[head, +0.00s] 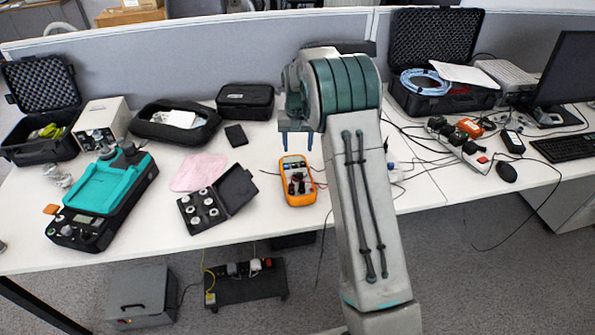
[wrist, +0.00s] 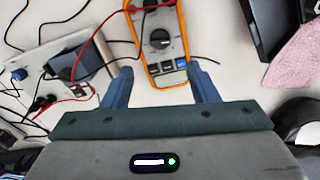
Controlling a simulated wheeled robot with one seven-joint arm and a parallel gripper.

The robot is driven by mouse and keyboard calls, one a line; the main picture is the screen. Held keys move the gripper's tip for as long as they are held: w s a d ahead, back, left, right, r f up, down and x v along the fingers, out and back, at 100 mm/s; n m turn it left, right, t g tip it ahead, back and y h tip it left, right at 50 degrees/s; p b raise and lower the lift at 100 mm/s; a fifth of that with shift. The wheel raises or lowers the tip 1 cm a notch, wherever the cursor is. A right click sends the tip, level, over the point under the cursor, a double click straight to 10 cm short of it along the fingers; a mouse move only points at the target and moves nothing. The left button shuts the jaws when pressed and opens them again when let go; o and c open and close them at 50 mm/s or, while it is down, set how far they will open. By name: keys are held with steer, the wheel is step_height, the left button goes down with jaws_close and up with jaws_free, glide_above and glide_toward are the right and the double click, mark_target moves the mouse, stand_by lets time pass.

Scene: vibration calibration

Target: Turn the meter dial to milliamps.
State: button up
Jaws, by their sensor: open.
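An orange multimeter (head: 297,181) lies face up on the white table, near the front edge in the head view. In the wrist view its dial (wrist: 159,40), a round dark knob, shows near the top; the pointer's setting is too small to read. A red lead and a black lead run from the meter (wrist: 181,78). My gripper (head: 297,143) is above and behind the meter, pointing down.
An open black case of small weights (head: 240,190) and a pink cloth (head: 199,172) lie left of the meter. A teal-topped device (head: 105,190) stands further left. A power strip (head: 458,146) with cables is to the right. Leads lie around the meter.

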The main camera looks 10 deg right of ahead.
mark_target(298, 173)
step_height(298, 173, down, 12)
steer(key=shift+r+p, duration=0.15)
steer(key=shift+p, duration=0.5)
steer(key=shift+c, duration=0.3)
steer(key=c, duration=0.9)
